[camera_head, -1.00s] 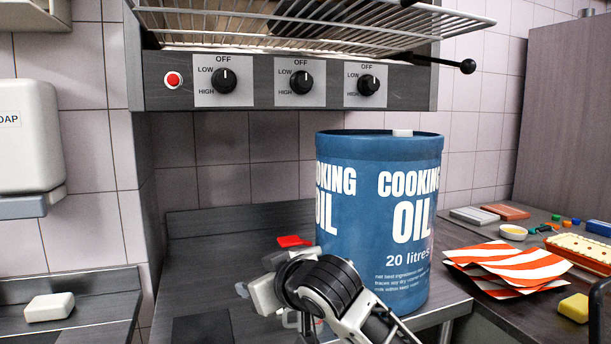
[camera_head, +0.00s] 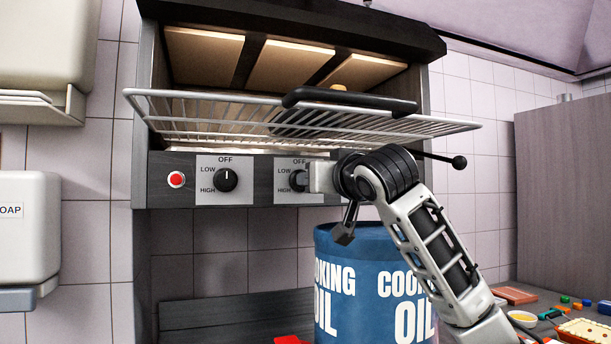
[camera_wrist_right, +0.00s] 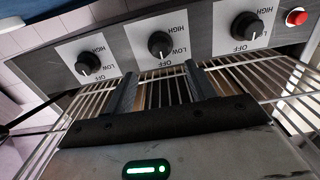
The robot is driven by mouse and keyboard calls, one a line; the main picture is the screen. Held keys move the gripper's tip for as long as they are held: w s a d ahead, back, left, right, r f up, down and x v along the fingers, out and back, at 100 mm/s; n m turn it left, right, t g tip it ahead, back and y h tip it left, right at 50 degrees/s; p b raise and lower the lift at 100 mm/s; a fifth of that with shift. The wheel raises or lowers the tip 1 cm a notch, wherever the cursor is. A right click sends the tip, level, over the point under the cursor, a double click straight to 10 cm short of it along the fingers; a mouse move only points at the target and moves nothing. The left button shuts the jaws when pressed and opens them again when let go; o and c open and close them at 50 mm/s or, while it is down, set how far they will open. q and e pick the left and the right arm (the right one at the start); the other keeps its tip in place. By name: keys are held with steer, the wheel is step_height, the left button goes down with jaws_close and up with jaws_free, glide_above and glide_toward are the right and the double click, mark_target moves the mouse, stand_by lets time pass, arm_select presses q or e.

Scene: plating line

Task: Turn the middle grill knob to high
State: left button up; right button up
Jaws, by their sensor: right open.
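The middle grill knob (camera_head: 297,181) is black on a pale plate marked OFF, LOW and HIGH, on the grill's front panel. In the head view my right gripper (camera_head: 307,180) is directly in front of it and partly covers it. In the right wrist view the middle knob (camera_wrist_right: 159,44) appears upside down, with its pointer toward OFF. There my right gripper (camera_wrist_right: 160,78) is open and empty, its two fingers on either side of the knob's line and short of it. I cannot tell any contact. My left gripper is not in view.
The left knob (camera_head: 226,180) and red button (camera_head: 176,179) are on the same panel. The right knob (camera_wrist_right: 90,63) shows in the wrist view. A wire rack (camera_head: 210,115) juts out just above the panel. A blue oil drum (camera_head: 345,285) stands below my right arm.

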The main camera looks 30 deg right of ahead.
steer(key=p+x, duration=0.3)
steer(key=x, duration=0.6)
steer(key=shift+w, duration=0.3)
steer(key=shift+s, duration=0.15)
steer(key=c, duration=1)
